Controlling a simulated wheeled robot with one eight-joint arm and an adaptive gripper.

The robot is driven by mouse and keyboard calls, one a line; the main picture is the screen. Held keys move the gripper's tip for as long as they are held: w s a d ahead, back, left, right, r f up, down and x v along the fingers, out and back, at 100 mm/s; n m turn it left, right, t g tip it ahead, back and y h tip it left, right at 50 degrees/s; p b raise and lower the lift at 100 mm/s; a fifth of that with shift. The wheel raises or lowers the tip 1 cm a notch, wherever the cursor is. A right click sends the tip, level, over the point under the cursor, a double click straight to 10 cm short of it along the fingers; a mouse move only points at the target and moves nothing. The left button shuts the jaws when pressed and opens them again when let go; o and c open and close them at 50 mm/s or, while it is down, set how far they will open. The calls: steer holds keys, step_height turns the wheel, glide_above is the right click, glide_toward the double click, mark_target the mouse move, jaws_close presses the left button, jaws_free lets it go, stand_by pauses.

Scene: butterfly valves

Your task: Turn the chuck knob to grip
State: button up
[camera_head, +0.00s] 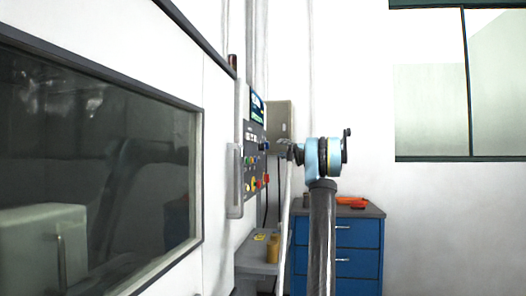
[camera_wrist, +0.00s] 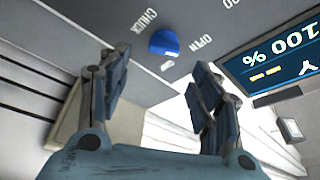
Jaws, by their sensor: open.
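The chuck knob (camera_wrist: 163,42) is a blue round knob on the grey control panel (camera_wrist: 60,32) in the wrist view. My gripper (camera_wrist: 160,60) is open, with one dark blue finger at each side. The knob shows between and just beyond the fingertips, and I see no contact. In the head view my gripper (camera_head: 286,149) is close to the panel at its right side; the knob is too small there to make out surely.
A lit screen (camera_wrist: 279,62) reading "100 %" is on the panel to the right. In the head view, red and yellow buttons (camera_head: 259,183) sit lower on the panel. A shelf (camera_head: 258,266) juts out below. A blue drawer cabinet (camera_head: 345,250) stands behind my arm.

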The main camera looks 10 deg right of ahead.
mark_target(267, 145)
steer(key=x, duration=0.7)
steer(key=shift+a, duration=0.25)
